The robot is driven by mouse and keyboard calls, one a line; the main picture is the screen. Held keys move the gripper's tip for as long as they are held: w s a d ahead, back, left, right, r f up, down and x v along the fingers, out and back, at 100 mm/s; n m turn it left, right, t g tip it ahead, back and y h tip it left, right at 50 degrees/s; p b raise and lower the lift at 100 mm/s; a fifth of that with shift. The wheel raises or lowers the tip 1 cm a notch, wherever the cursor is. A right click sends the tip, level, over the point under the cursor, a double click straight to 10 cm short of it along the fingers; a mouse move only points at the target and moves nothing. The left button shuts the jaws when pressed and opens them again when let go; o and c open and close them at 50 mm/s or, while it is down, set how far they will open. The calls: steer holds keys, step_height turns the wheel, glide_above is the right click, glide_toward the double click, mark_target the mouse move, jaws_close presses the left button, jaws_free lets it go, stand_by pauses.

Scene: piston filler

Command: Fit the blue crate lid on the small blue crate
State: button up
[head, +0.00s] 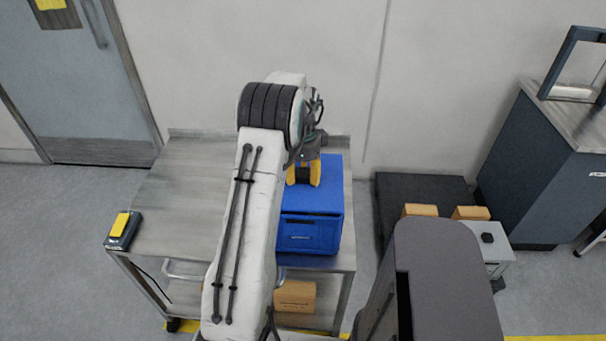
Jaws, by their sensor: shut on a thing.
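The small blue crate (309,238) stands upright on the metal cart toward its right side. The flat blue crate lid (318,200) is at the top of the crate. From this view I cannot tell whether it rests fully seated or is slightly apart. My gripper (303,183) points down over the lid with its yellow fingers at the lid's upper side. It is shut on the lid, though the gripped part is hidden. My arm hides the left side of the crate and lid.
The cart top (185,205) is bare to the left, with a dark device with a yellow face (122,230) at its left corner. A cardboard box (295,296) lies on the lower shelf. A dark platform (420,190) and a dark cabinet (540,170) stand right.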

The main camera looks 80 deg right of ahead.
steer(key=shift+f+b, duration=0.3)
steer(key=shift+f, duration=0.15)
stand_by(0.6)
steer(key=o, duration=1.7)
steer(key=shift+r, duration=0.15)
steer(key=shift+r+p, duration=2.6)
steer(key=shift+r, duration=0.8)
